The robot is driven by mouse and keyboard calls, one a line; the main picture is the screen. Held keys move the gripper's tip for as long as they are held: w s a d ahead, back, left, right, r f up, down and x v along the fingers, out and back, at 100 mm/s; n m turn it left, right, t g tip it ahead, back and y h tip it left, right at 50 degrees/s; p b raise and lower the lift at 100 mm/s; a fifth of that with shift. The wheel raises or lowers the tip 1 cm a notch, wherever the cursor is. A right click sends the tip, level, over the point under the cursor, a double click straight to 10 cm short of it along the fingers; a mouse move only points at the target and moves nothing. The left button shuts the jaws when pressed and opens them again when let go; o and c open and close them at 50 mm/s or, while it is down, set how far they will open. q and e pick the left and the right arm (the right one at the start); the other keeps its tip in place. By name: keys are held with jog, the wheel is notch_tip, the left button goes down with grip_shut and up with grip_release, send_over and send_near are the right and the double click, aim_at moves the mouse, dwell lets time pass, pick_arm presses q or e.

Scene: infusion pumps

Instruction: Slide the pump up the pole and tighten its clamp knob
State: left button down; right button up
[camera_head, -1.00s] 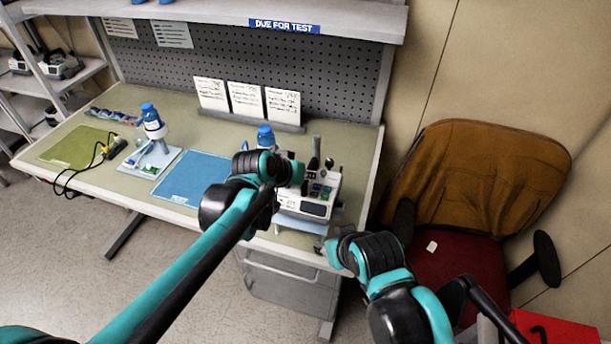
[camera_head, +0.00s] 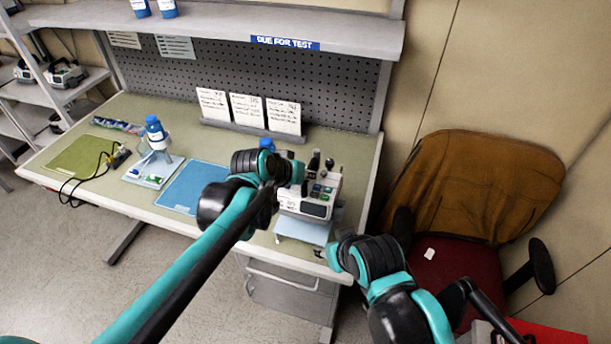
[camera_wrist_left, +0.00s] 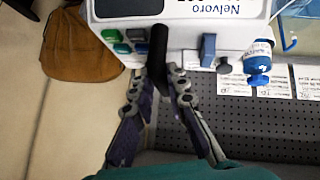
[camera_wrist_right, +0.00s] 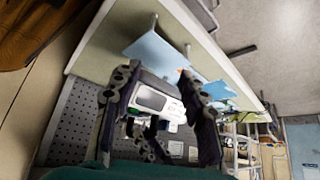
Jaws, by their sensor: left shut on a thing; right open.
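The white pump (camera_head: 310,198), with a dark screen and green and blue keys, stands at the desk's front right above a light blue mat (camera_head: 302,232). In the left wrist view the pump (camera_wrist_left: 195,37) appears upside down. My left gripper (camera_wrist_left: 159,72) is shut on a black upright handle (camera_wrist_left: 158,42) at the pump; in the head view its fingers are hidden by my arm. My right gripper (camera_wrist_right: 153,78) is open and empty, short of the pump (camera_wrist_right: 150,97), at the desk's right front. I cannot make out the pole or clamp knob for certain.
A blue-capped bottle (camera_head: 155,133) stands on a tray at the left, beside a blue mat (camera_head: 190,188) and a green mat (camera_head: 80,158). Another blue-capped bottle (camera_wrist_left: 257,62) is near the pump. A chair (camera_head: 480,200) stands right of the desk.

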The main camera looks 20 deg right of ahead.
dwell(0.3)
jog(key=shift+c, duration=1.4)
notch_tip(320, 180, up, 12)
jog(key=f+m+g+y, duration=0.1)
jog(key=m+g+y, duration=0.35)
jog(key=m, duration=1.55)
send_over(331, 161)
jog(key=shift+s+r+g+h, duration=0.25)
jog(key=shift+s+g+h, duration=0.15)
jog(key=shift+g+h, duration=0.35)
jog(key=shift+w+d+f+m, duration=0.25)
jog(key=shift+w+d+m, duration=0.1)
jog(key=shift+w+m, duration=0.05)
jog(key=shift+f, duration=3.8)
jog(key=c, duration=0.7)
